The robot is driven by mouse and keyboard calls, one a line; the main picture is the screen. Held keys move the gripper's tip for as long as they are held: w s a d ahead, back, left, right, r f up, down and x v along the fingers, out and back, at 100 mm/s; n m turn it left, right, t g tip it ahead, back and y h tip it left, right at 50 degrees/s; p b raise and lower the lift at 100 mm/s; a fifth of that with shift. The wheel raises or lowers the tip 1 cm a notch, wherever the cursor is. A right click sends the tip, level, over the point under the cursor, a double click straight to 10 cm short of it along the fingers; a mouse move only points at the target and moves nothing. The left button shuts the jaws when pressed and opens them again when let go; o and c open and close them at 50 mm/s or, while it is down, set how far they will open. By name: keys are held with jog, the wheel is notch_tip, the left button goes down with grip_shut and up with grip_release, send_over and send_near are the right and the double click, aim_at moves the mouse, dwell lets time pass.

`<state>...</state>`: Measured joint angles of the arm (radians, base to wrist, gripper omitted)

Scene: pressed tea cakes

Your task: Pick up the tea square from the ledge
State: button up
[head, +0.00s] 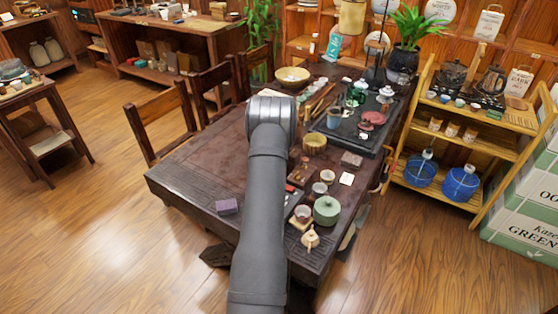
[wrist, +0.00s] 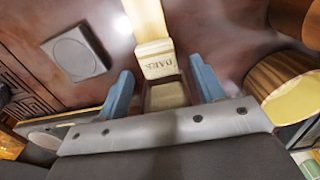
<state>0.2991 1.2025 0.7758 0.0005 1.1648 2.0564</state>
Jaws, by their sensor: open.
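In the wrist view, my gripper (wrist: 160,72) is open, with one blue finger on each side of a small tan block (wrist: 165,97), which may be the tea square. The block sits between the fingers, with no clear contact on either side. Just above it in the picture is a pale ledge-like piece (wrist: 157,48) lettered "DARK". The lower end of the block is hidden by my gripper body. In the head view, my arm covers this spot, so neither fingers nor block show there.
A grey square with a round mark (wrist: 75,55) lies left of my fingers. A yellowish round bowl (wrist: 297,92) is close on the right.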

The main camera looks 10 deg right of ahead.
jog(key=shift+f, duration=0.15)
jog(key=shift+c, duration=0.4)
jog(key=c, duration=1)
